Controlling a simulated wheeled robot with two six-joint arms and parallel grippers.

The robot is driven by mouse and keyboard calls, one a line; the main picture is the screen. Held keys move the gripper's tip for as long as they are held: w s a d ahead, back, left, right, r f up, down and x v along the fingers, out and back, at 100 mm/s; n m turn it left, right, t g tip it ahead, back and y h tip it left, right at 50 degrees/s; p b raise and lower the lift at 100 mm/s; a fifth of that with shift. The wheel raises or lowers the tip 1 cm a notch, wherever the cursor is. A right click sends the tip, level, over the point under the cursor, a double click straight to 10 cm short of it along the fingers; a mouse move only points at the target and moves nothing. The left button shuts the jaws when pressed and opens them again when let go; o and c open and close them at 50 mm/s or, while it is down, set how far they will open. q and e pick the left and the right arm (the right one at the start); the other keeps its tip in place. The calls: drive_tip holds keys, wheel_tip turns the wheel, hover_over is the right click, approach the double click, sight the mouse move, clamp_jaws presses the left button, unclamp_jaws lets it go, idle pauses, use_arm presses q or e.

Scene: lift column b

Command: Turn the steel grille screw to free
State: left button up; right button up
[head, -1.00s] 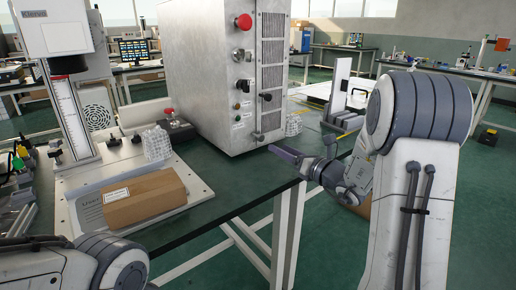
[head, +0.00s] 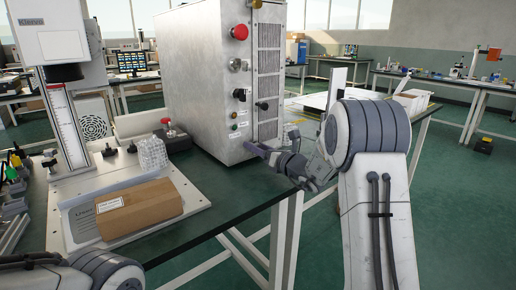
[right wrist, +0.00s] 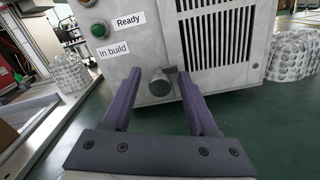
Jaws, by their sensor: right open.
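The steel grille screw (right wrist: 159,84) is a round grey knob low on the metal cabinet (head: 205,85), just below the left end of the slotted grille (right wrist: 218,38). My right gripper (head: 257,149) is at the cabinet's lower front edge in the head view and hides the screw there. In the right wrist view the right gripper's two purple fingers stand wide apart, one on each side of the screw. They look clear of it, though the depth is hard to judge. My left gripper is out of view; only part of my left arm shows at lower left.
Above the screw sit a green button (right wrist: 99,30) and labels "Ready" and "In build". A similar roll (right wrist: 293,55) stands right of the cabinet. The green bench front is clear.

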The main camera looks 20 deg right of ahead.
clamp_jaws()
drive_tip(key=shift+f+n+b, duration=0.15)
drive_tip(key=shift+n+b, duration=0.15)
drive_tip(key=shift+b, duration=0.3)
drive_tip(key=n+b, duration=1.4)
drive_tip(key=b, duration=0.7)
drive_tip(key=shift+f, duration=0.15)
drive_tip(key=shift+r+n+b, duration=0.25)
drive_tip(key=shift+n+b, duration=1.45)
